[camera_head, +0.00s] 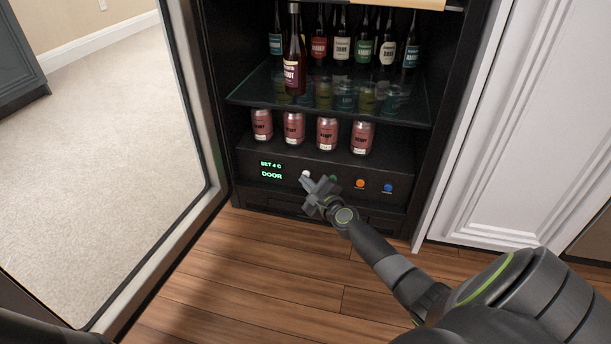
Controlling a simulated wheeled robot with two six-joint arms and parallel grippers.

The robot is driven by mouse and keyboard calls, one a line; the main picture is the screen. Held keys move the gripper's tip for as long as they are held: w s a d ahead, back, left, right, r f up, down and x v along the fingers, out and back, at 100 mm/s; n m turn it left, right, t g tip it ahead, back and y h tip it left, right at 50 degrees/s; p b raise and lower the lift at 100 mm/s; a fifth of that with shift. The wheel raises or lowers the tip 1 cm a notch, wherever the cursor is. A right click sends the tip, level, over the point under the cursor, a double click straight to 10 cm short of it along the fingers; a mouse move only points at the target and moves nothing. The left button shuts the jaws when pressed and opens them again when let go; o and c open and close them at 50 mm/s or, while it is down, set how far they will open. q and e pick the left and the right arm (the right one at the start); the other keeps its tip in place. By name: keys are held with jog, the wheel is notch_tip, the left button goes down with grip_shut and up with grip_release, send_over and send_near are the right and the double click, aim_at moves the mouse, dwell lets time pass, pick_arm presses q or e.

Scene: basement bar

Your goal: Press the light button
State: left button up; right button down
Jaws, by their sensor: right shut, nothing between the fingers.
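The dark control panel (285,186) at the bottom of the open drinks fridge carries a row of round buttons: a white button (305,174), a green one mostly hidden behind my gripper, an orange button (360,183) and a blue button (388,188). I cannot read any label that tells which is the light button. My right gripper (312,186) is shut and empty, in front of the panel just below the white button. I cannot tell whether it touches the panel. My left gripper is not in view.
A green display (271,170) reads "SET 4 C" and "DOOR". Several red cans (327,134) stand above the panel, with glasses and bottles on the glass shelf (300,100). The open fridge door (205,120) stands at left, a white cabinet (520,130) at right.

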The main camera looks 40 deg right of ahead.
jog(key=shift+s+a, duration=0.4)
jog(key=shift+a, duration=0.1)
jog(key=s+a+p, duration=0.3)
jog(key=s+a, duration=0.1)
jog(key=shift+a, duration=0.3)
dwell(0.6)
